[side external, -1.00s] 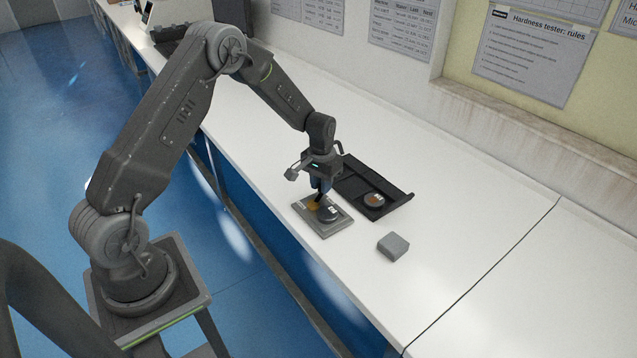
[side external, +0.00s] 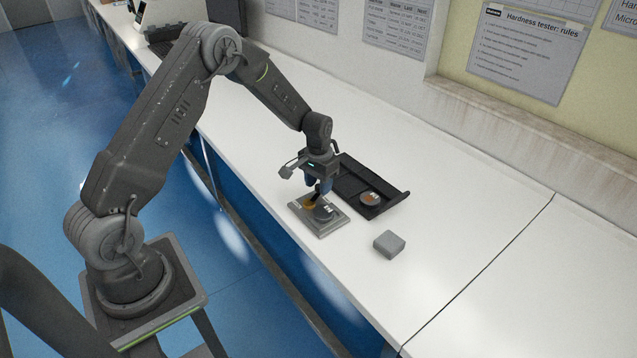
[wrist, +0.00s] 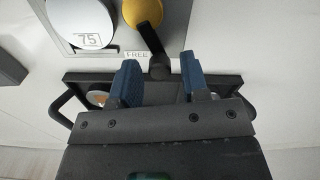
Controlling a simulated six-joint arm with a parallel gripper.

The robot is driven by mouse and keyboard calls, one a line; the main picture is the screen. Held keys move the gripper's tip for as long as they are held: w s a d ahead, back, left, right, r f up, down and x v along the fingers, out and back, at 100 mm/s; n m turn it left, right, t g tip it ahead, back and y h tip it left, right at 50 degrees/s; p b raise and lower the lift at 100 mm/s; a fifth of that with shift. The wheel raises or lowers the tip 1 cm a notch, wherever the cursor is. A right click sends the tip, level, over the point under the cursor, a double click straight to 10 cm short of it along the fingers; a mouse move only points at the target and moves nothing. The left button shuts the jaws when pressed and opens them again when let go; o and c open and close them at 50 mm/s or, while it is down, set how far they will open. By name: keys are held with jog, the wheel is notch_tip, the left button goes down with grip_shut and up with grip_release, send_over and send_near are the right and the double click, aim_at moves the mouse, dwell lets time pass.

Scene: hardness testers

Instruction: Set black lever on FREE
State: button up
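In the wrist view, the black lever (wrist: 150,38) runs from the yellow disc (wrist: 146,11) down to a dark knob. The lever passes just right of the printed FREE label (wrist: 136,55). A white disc marked 75 (wrist: 80,20) is to its left. My gripper (wrist: 160,62) is open, its blue fingers apart on either side of the knob. I cannot tell whether either finger touches it.
A black tray (side external: 386,208) holding a round brown-topped piece (side external: 370,200) lies just beyond the plate. A small grey block (side external: 389,244) is to the right. The bench is clear further right, and the wall (side external: 590,130) is behind.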

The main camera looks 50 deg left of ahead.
jog(key=shift+o, duration=0.4)
jog(key=shift+r, duration=0.15)
notch_tip(320, 180, up, 14)
jog(key=shift+f, duration=0.2)
jog(key=s+d+r+m+t, duration=0.1)
jog(key=s+d+r+t, duration=0.2)
jog(key=s+d+r, duration=0.75)
jog(key=s+d+r+t, duration=0.1)
jog(key=s+d+r, duration=0.1)
jog(key=s, duration=0.6)
jog(key=s+d+r+m+t, duration=0.1)
jog(key=s+d, duration=0.1)
jog(key=s, duration=0.6)
jog(key=shift+s+r+t, duration=0.15)
jog(key=shift+r+t, duration=0.15)
jog(key=shift+r, duration=0.05)
